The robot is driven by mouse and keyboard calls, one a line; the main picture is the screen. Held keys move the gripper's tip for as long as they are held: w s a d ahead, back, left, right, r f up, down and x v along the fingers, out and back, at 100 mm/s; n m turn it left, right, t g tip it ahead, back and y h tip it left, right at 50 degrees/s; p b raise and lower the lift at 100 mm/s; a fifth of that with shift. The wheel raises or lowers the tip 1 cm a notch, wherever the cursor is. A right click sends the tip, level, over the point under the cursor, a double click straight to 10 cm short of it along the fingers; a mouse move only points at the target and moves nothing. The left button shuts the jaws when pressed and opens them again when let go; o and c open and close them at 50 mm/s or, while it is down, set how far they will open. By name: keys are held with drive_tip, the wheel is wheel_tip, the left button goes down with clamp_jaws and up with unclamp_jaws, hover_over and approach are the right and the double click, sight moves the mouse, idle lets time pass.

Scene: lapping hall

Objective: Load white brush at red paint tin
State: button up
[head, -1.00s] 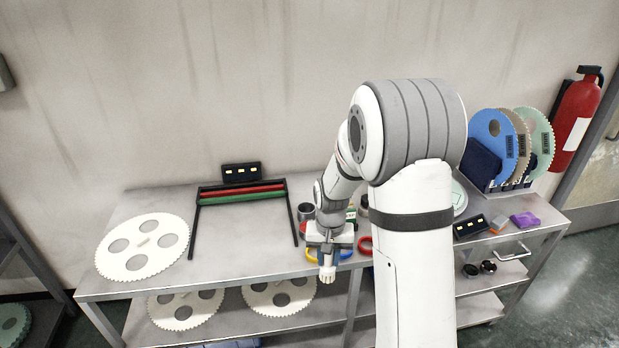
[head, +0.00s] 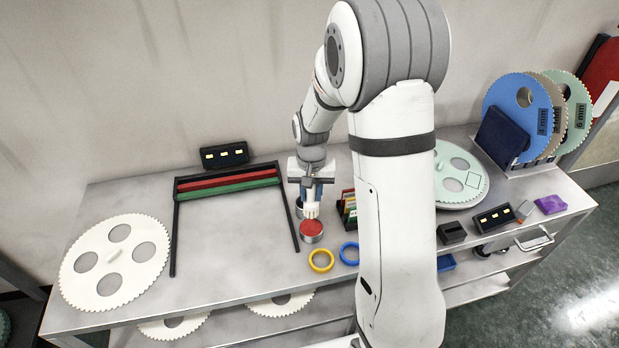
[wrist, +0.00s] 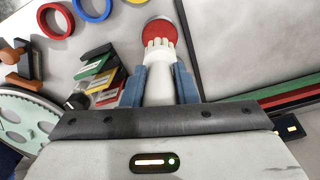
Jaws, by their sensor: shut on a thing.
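The white brush (head: 311,211) is held with its bristles pointing down; it also shows in the wrist view (wrist: 159,82). My gripper (head: 312,192) is shut on it, with the blue fingers on either side of the handle. The red paint tin (head: 312,230) is a short round tin with red paint on top, standing on the bench. The brush tip is right at the tin, overlapping its far edge in the head view. In the wrist view it overlaps the red top of the tin (wrist: 157,28). I cannot tell whether the bristles touch the paint.
A black frame with red and green bars (head: 228,191) lies to the left. Yellow (head: 321,261) and blue (head: 348,253) rings lie in front. A card holder (head: 347,206) stands to the right. A white toothed disc (head: 114,262) lies far left.

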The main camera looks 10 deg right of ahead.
sight(311, 210)
drive_tip(key=shift+f+b, duration=1.9)
drive_tip(key=shift+f, duration=1)
drive_tip(key=shift+s+f+b, duration=0.1)
drive_tip(key=shift+f+b, duration=0.4)
drive_tip(key=shift+f, duration=0.1)
drive_tip(key=shift+r+p, duration=2.2)
drive_tip(key=shift+r, duration=1.4)
drive_tip(key=shift+f, duration=0.1)
